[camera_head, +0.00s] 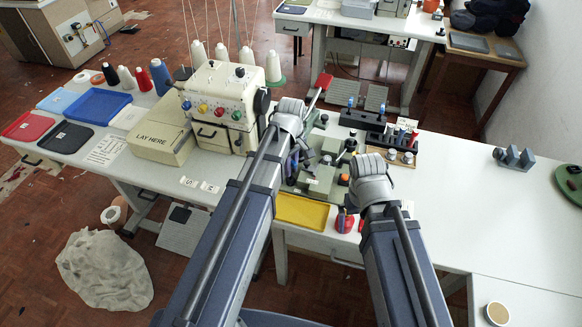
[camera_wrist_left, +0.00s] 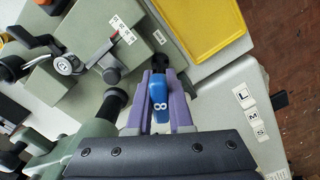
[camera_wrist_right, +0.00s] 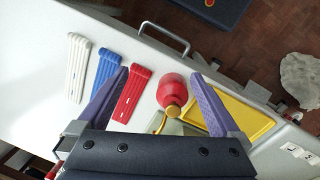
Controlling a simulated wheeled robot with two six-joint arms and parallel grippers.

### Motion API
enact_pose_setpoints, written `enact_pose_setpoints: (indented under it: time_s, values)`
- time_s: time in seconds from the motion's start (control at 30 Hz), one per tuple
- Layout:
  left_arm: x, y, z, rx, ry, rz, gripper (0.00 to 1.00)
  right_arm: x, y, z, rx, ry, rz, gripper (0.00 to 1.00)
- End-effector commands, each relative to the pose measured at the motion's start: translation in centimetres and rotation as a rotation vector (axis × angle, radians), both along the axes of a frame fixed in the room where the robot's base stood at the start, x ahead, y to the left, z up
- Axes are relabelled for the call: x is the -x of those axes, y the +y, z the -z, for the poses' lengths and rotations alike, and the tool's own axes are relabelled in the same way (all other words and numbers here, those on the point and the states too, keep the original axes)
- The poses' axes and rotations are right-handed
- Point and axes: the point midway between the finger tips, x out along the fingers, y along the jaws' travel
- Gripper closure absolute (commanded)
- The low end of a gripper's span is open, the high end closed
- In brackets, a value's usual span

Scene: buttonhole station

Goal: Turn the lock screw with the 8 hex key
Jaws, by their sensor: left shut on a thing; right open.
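My left gripper (camera_wrist_left: 159,85) is shut on a blue handle marked 8 (camera_wrist_left: 159,98), the 8 hex key. In the left wrist view, a dark round part (camera_wrist_left: 160,64) is at the handle's far end, over the green fixture (camera_wrist_left: 95,35); I cannot tell if it is the lock screw or if the key sits in it. In the head view the left gripper (camera_head: 292,168) is low over the green fixture (camera_head: 322,178), largely behind my arm. My right gripper (camera_wrist_right: 157,78) is open and empty, above the table's front edge; it also shows in the head view (camera_head: 347,214).
A red round bottle (camera_wrist_right: 173,88) is below and between the right fingers. Red, blue and white strips (camera_wrist_right: 132,95) lie beside it. A yellow tray (camera_head: 302,211) is at the front edge. A dark rack (camera_head: 362,121) with blue-topped pieces stands behind. The right table (camera_head: 460,200) is mostly clear.

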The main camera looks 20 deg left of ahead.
Motion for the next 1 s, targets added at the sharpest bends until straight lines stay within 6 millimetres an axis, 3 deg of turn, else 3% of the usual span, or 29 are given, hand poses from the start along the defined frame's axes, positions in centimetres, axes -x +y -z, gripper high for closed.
enact_pose_setpoints:
  time_s: [0.2, 0.6, 1.0]
  values:
    - [-0.03, -0.02, 0.00, 0.000, 0.000, -0.215, 1.00, 0.00, 0.00, 0.00, 0.000, 0.000, 0.000, 0.00]
    - [-0.05, -0.02, 0.00, 0.000, 0.000, -0.274, 1.00, 0.00, 0.00, 0.00, 0.000, 0.000, 0.000, 0.00]
    - [-0.11, -0.03, 0.00, 0.000, 0.000, -0.576, 1.00, 0.00, 0.00, 0.00, 0.000, 0.000, 0.000, 0.00]
